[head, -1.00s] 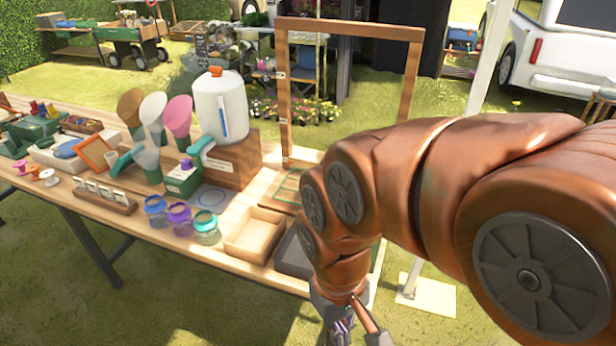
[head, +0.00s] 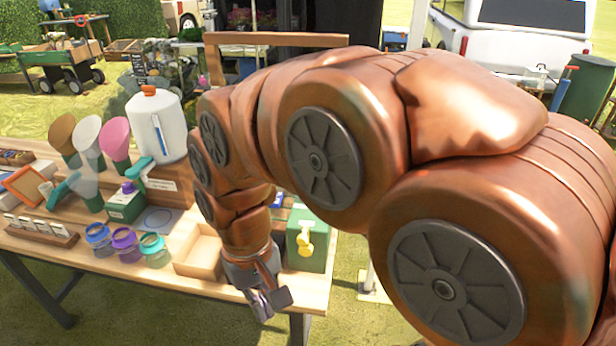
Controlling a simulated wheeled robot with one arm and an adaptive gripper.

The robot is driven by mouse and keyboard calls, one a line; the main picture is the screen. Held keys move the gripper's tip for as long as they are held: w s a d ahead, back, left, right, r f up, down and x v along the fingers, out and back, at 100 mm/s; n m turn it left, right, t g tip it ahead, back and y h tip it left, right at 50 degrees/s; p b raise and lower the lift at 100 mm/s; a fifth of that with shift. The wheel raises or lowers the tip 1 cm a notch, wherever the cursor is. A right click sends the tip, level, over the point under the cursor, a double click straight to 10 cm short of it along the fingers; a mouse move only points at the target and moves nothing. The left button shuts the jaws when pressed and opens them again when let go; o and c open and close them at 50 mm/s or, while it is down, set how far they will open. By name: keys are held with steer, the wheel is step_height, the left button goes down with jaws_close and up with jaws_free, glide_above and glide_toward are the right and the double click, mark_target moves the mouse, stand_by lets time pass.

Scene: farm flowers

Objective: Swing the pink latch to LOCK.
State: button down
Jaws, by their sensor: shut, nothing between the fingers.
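I cannot make out a pink latch in the head view; my arm hides part of the table. A green box (head: 294,258) with a yellow knob-like part (head: 305,240) on its front stands at the table's right end, just right of my wrist. My gripper (head: 268,303) points down at the table's front edge, left of and nearer than the green box. Its fingers are together with nothing between them, and it appears apart from the box.
A wooden tray (head: 190,266) sits left of my gripper. Blue, purple and teal jars (head: 125,245) stand further left. Behind them are a white dispenser (head: 157,122), a smaller green box (head: 125,207) and several cones. A wooden frame (head: 280,40) rises behind my arm. Grass in front is free.

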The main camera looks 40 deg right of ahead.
steer(key=w+d+r+m+t+y+p, duration=0.1)
steer(key=w+d+r+m, duration=0.35)
steer(key=w+d, duration=0.35)
steer(key=w+d+r+m+y, duration=0.1)
steer(key=w+d+r+m, duration=0.35)
steer(key=w+d, duration=0.4)
steer(key=w+d+m+t+p, duration=0.1)
steer(key=d+m, duration=0.8)
steer(key=d, duration=1.1)
steer(key=shift+d+r, duration=0.25)
steer(key=shift+d, duration=0.1)
steer(key=shift+f, duration=0.1)
